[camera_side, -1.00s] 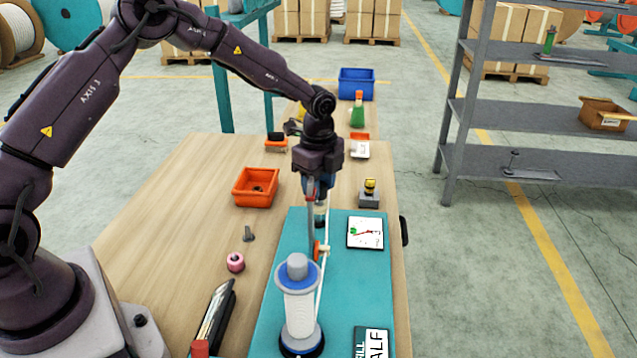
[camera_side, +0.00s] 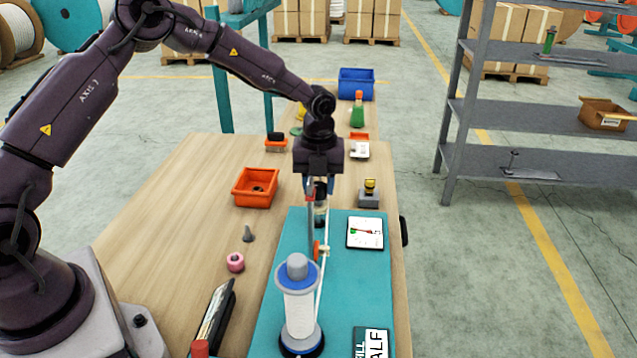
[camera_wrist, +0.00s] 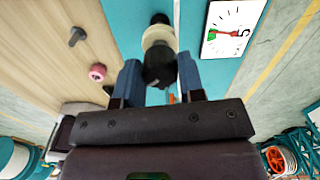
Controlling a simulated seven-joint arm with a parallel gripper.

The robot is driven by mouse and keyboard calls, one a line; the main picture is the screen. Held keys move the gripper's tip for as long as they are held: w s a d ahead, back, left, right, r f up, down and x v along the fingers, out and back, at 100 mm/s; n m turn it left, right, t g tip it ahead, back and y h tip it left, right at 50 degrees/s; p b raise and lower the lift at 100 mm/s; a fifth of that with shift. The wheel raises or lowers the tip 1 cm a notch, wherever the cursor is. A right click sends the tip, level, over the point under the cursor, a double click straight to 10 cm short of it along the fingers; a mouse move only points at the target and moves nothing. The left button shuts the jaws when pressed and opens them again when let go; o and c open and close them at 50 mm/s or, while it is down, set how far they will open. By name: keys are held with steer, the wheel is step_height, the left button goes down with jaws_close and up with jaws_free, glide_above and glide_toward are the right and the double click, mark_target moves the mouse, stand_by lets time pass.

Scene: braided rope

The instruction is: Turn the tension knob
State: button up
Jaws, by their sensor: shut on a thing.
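The black tension knob (camera_wrist: 158,66) is between the two blue fingers of my gripper (camera_wrist: 160,82) in the wrist view. My gripper is shut on it, with a finger on each side. In the side view my gripper (camera_side: 319,188) points down at the far end of the teal plate (camera_side: 372,285), and the knob is partly hidden by the fingers. A white gauge panel (camera_side: 365,233) with a green and red dial lies to the right on the plate. The wrist view also shows this gauge (camera_wrist: 232,28) with a thin needle.
A white spool (camera_side: 299,300) with a blue ring stands at the plate's near end. A small orange part (camera_side: 317,249) stands between spool and gripper. An orange bin (camera_side: 255,187), a pink roll (camera_side: 235,262) and a dark cone-like piece (camera_side: 248,233) lie left on the wooden table.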

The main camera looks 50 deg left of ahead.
mark_target(319, 185)
steer(key=shift+r+m, duration=0.1)
steer(key=shift+m, duration=0.4)
steer(key=o, duration=0.9)
step_height(319, 185, up, 13)
steer(key=shift+f, duration=0.1)
stand_by(0.3)
